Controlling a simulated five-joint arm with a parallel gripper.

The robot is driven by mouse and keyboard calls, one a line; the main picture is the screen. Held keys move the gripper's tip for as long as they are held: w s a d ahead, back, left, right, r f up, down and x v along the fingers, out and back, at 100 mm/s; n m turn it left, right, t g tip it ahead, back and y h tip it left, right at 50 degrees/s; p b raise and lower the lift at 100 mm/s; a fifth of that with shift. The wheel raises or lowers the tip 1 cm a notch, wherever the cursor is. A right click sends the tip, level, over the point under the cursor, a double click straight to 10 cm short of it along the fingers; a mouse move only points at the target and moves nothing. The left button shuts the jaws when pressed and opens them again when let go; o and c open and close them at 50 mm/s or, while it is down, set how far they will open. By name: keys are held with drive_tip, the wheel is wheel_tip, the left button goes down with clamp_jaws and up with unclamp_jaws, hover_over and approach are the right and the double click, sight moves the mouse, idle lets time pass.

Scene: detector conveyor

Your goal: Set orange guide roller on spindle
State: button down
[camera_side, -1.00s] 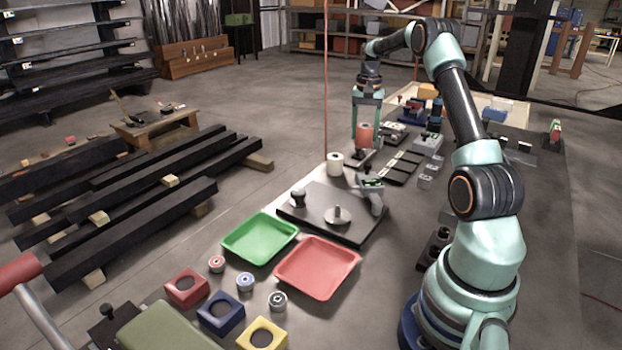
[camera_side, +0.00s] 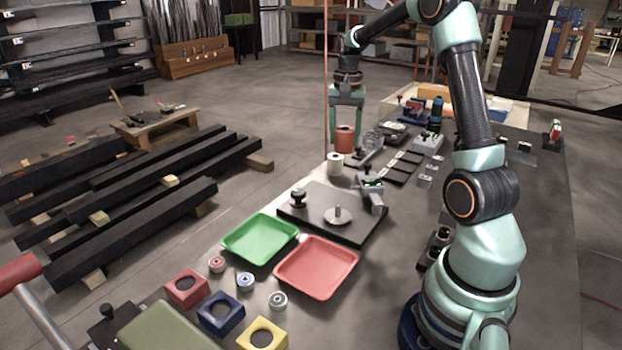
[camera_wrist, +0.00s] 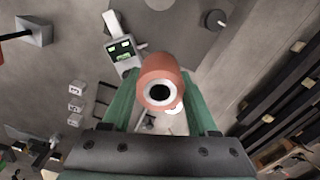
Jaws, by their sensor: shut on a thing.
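My gripper (camera_side: 346,128) is shut on the orange guide roller (camera_side: 345,140) and holds it upright at the back left of the bench. In the wrist view the roller (camera_wrist: 160,82) sits between the two green fingers, its dark bore facing the camera. The spindle (camera_side: 338,211) is a short upright pin on a round grey disc (camera_side: 345,219), on the dark base plate (camera_side: 312,222). It is well in front of my gripper in the side view, and bare. In the wrist view only part of the disc (camera_wrist: 158,4) shows at the top edge.
A cream cylinder (camera_side: 335,164) stands just in front of the roller. A black knob (camera_side: 297,198) and a grey device with a green display (camera_side: 371,190) stand at the plate. Green (camera_side: 260,238) and red (camera_side: 317,267) trays lie nearer. A thin reddish vertical line (camera_side: 326,80) is close left of the gripper.

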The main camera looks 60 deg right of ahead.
drive_tip(key=shift+s+a+f, duration=0.7)
drive_tip(key=shift+a+f, duration=0.7)
drive_tip(key=shift+a, duration=0.2)
drive_tip(key=shift+s+a+f, duration=0.75)
drive_tip(key=shift+a+f, duration=0.65)
drive_tip(key=shift+a, duration=0.2)
drive_tip(key=shift+s+a+f, duration=0.7)
drive_tip(key=shift+a+f, duration=0.7)
drive_tip(key=shift+a, duration=0.2)
drive_tip(key=shift+f, duration=0.15)
drive_tip(key=shift+f, duration=0.3)
drive_tip(key=shift+f, duration=0.3)
drive_tip(key=shift+f, duration=0.3)
drive_tip(key=shift+f, duration=0.25)
drive_tip(key=shift+f, duration=0.35)
